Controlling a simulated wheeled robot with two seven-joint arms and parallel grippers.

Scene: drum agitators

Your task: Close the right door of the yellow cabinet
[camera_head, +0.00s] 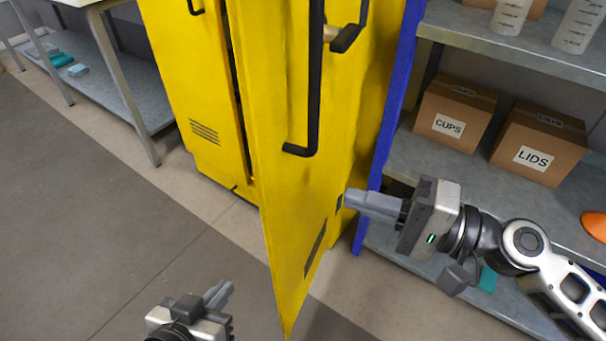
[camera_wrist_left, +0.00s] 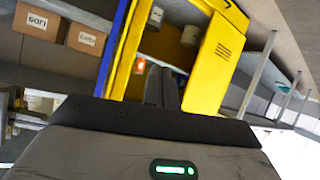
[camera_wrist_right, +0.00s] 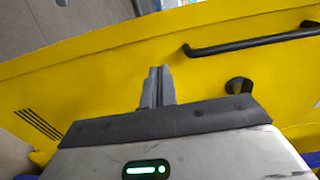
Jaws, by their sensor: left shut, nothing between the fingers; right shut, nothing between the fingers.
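The yellow cabinet (camera_head: 196,85) stands at the back centre of the head view. Its right door (camera_head: 283,190) is swung open toward me, with a long black handle (camera_head: 314,90) on its face. My right gripper (camera_head: 350,199) is shut and empty, with its fingertips close to the door's right-hand face; I cannot tell if they touch. The right wrist view shows the shut fingers (camera_wrist_right: 157,88) in front of the yellow door (camera_wrist_right: 110,75). My left gripper (camera_head: 222,291) is shut and empty, low and left of the door. Its fingers (camera_wrist_left: 162,88) also show in the left wrist view.
A grey shelf (camera_head: 440,160) with a blue post (camera_head: 398,90) stands right of the cabinet, holding boxes marked CUPS (camera_head: 452,112) and LIDS (camera_head: 540,143). A metal table (camera_head: 105,60) stands at the left. The floor (camera_head: 90,200) left of the door is clear.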

